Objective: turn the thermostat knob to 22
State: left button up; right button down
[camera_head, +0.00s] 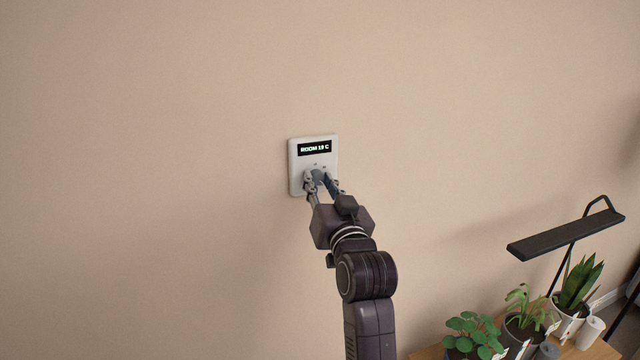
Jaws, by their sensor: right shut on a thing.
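The thermostat (294,160) is a white square panel on the beige wall. Its black display (314,148) appears to read "ROOM 19 C", in small letters. The grey knob (318,175) sits in the panel's lower half and is partly hidden by my fingers. My right gripper (321,180) reaches up from below, with its fingers on either side of the knob and shut on it. The knob's setting mark is too small and covered to read. My left gripper is not in view.
The wall around the thermostat is bare. At the lower right, several potted plants (525,305) stand on a wooden surface (430,352) beside a black lamp (565,232). They are well apart from my arm.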

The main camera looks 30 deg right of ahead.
jog(key=shift+f+m, duration=0.25)
jog(key=shift+m, duration=0.35)
jog(key=c, duration=1.6)
grip_release()
jog(key=shift+r, duration=0.3)
notch_tip(320, 180, up, 10)
jog(key=shift+f, duration=0.15)
jog(key=shift+f, duration=0.1)
